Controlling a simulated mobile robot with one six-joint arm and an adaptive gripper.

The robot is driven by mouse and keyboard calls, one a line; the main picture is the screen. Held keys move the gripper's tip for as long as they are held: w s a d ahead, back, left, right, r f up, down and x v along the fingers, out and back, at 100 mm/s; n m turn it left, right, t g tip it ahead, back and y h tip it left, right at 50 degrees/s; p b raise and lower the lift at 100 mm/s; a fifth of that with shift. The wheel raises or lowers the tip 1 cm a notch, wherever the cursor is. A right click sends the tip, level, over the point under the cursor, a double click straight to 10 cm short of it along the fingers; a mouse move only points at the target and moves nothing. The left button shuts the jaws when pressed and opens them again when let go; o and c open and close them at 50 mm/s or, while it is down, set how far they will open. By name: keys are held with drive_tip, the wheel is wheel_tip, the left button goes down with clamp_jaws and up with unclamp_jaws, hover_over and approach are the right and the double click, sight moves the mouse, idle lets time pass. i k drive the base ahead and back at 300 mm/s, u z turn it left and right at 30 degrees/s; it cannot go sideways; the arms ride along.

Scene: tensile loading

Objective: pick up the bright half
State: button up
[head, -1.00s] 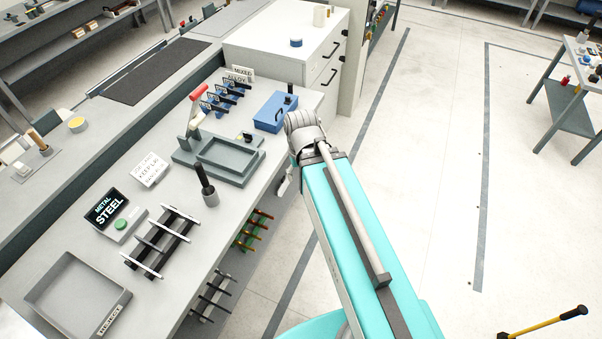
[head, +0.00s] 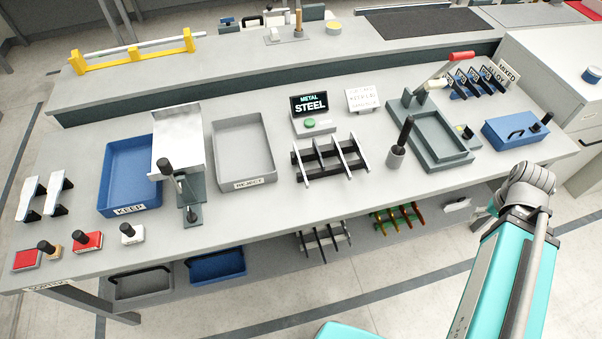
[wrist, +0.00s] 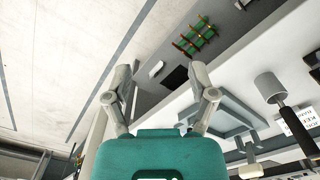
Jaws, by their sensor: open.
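I cannot make out with certainty which piece is the bright half. Pale bright bars lie across a black rack (head: 330,158) in the middle of the bench. Two bright plates (head: 30,196) (head: 58,190) rest on dark supports at the bench's left end. My gripper (wrist: 160,80) is open and empty in the wrist view, its two fingers spread above the bench's front edge and lower shelf. In the head view my arm reaches in at the right, and its fingers are not clearly seen.
A blue KEEP tray (head: 131,196) and a grey REJECT tray (head: 242,150) stand left of the rack. Between them is a press-like stand (head: 190,195). A grey fixture (head: 430,135) with a red-handled lever and a blue box (head: 515,130) stand to the right. A STEEL display (head: 311,105) stands behind.

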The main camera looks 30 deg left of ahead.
sight(337, 149)
drive_tip(key=u, duration=1.55)
